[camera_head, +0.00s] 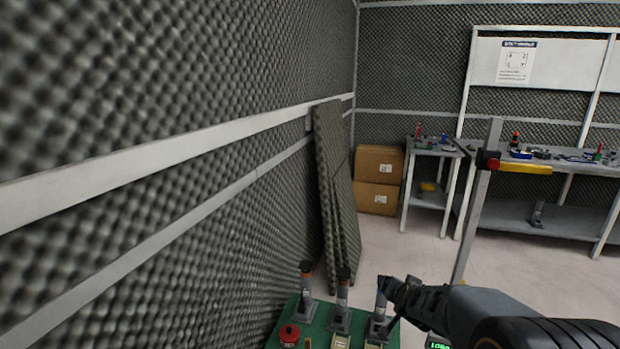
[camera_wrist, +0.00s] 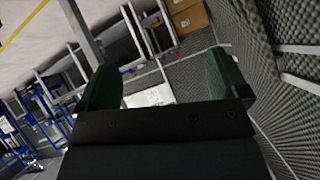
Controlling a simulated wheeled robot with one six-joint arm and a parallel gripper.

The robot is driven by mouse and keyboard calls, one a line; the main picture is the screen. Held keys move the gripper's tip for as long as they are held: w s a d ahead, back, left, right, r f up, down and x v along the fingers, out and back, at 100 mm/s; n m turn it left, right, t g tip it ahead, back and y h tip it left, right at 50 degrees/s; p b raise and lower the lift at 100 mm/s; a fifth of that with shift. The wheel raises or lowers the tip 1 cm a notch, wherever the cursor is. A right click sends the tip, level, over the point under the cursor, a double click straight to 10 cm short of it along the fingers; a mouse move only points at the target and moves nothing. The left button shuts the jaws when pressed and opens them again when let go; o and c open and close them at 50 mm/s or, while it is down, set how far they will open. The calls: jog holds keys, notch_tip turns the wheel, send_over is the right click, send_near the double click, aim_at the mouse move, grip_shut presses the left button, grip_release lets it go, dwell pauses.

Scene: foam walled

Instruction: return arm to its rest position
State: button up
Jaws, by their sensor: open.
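My arm reaches in from the lower right of the head view, with my gripper (camera_head: 392,288) at its end, above the right side of a green-topped bench. In the wrist view my gripper (camera_wrist: 165,88) shows two dark green fingers set wide apart, with nothing between them. On the green bench (camera_head: 284,326) stand several grey upright devices, one (camera_head: 341,298) in the middle and one partly behind my gripper.
A red button (camera_head: 289,334) sits on the bench's left. A foam wall (camera_head: 150,150) runs along the left, with foam panels (camera_head: 335,190) leaning on it. A metal post (camera_head: 478,200) stands beyond my arm. Cardboard boxes (camera_head: 378,163) and a workbench (camera_head: 530,212) are farther back.

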jog(key=s+a+r+n+g+y+p, duration=0.35)
jog(key=s+a+r+p, duration=0.4)
jog(key=s+r, duration=0.55)
jog(key=s+r+n+g+h+p, duration=0.1)
jog(key=s+r+n+g+p, duration=0.2)
jog(key=s, duration=0.7)
jog(key=shift+a+r+g+p, duration=0.25)
jog(key=shift+r+g+p, duration=0.15)
jog(key=shift+r, duration=0.15)
jog(key=shift+c, duration=0.2)
